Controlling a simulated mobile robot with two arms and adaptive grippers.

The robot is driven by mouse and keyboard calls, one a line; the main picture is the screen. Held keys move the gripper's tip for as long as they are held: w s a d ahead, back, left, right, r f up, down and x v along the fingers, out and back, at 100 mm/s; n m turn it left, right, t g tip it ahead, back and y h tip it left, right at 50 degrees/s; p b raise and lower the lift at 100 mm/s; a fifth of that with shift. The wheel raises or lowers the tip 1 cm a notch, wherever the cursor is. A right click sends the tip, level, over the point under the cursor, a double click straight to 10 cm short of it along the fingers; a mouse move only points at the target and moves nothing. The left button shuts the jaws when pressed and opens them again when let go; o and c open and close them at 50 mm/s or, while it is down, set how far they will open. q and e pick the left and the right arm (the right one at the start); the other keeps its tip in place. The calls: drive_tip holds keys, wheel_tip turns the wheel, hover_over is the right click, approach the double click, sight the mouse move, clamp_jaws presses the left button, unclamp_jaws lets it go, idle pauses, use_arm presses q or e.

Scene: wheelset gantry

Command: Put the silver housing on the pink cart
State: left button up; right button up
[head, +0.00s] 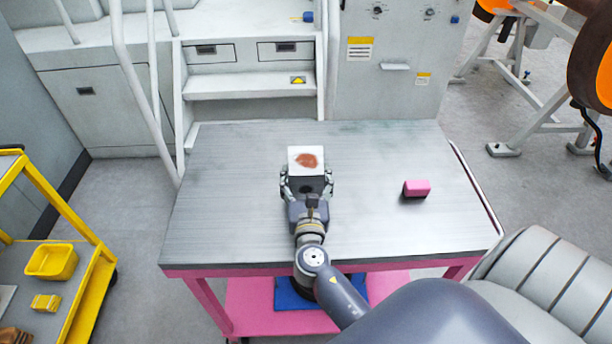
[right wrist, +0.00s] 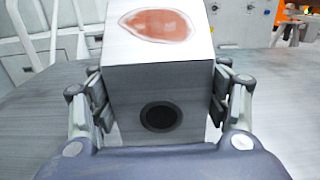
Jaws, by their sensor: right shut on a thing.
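The silver housing is a pale box (head: 306,157) with a reddish-brown patch on top. In the right wrist view the housing (right wrist: 160,75) shows a round dark hole in its near face. My right gripper (head: 306,187) is shut on it, with one finger on each side. The housing is over the middle of the grey top of the pink cart (head: 230,220). I cannot tell whether its underside touches the top. My left gripper is not in view.
A pink block (head: 416,188) lies on the cart top to the right. A yellow cart (head: 85,290) with a yellow bin (head: 52,262) stands at the left. Grey steps (head: 250,85) stand behind the cart. The cart top's left part is clear.

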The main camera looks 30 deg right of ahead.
drive_tip(key=o, duration=1.2)
drive_tip(key=shift+r, duration=0.1)
drive_tip(key=b+v, duration=0.2)
drive_tip(key=v, duration=0.9)
drive_tip(key=shift+s+a, duration=0.3)
drive_tip(key=shift+s, duration=0.15)
